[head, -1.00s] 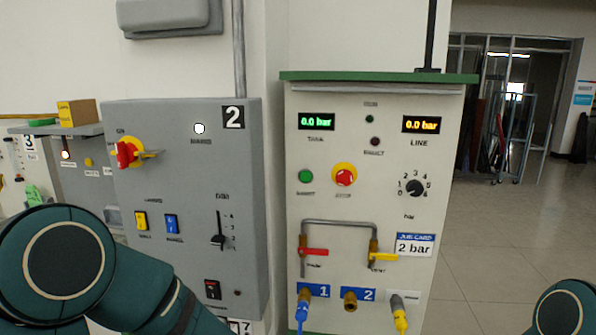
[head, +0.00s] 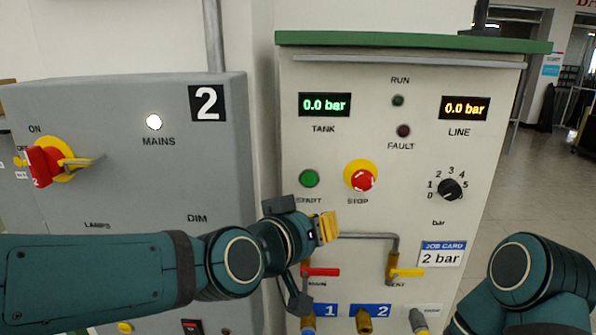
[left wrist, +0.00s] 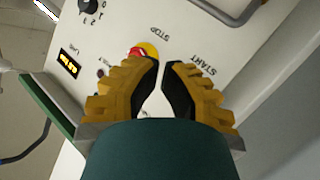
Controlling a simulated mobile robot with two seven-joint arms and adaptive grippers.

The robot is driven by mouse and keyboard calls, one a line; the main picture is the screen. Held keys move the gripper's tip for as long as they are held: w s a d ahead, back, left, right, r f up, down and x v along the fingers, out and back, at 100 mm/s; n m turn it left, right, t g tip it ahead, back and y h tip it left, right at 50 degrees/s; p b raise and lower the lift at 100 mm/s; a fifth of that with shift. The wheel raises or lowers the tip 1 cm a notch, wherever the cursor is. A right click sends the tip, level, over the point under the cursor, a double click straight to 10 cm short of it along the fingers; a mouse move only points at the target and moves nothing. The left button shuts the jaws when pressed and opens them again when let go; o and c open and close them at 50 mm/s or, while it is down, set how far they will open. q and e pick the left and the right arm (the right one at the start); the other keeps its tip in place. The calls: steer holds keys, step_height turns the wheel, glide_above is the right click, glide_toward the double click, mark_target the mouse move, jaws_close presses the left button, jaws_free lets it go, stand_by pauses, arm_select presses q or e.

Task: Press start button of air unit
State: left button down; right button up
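The air unit (head: 420,215) is a pale cabinet with a green top. Its green start button (head: 309,178) sits left of the red stop button (head: 361,178) with its yellow collar. My left gripper (head: 327,228) is in front of the panel, below and slightly right of the start button, apart from it in the picture. In the left wrist view the gripper's yellow fingers (left wrist: 161,64) come together at their tips with nothing between them. That view shows the stop button (left wrist: 138,50) and the START label, but the green button is hidden. My right gripper is out of view.
A grey box marked 2 (head: 130,130) with a red switch (head: 45,165) stands to the left.

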mark_target(309, 180)
arm_select(q)
steer(key=shift+r+h, duration=0.3)
steer(key=shift+r, duration=0.6)
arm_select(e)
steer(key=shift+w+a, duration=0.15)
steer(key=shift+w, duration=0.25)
arm_select(q)
steer(key=shift+w+b, duration=2.55)
steer(key=shift+w, duration=1.9)
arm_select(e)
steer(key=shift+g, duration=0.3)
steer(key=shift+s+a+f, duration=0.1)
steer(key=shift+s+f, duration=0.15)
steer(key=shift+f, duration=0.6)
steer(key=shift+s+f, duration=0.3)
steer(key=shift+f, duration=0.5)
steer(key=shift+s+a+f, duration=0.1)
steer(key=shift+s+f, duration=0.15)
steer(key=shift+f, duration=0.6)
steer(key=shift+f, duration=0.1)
arm_select(q)
steer(key=shift+w, duration=0.4)
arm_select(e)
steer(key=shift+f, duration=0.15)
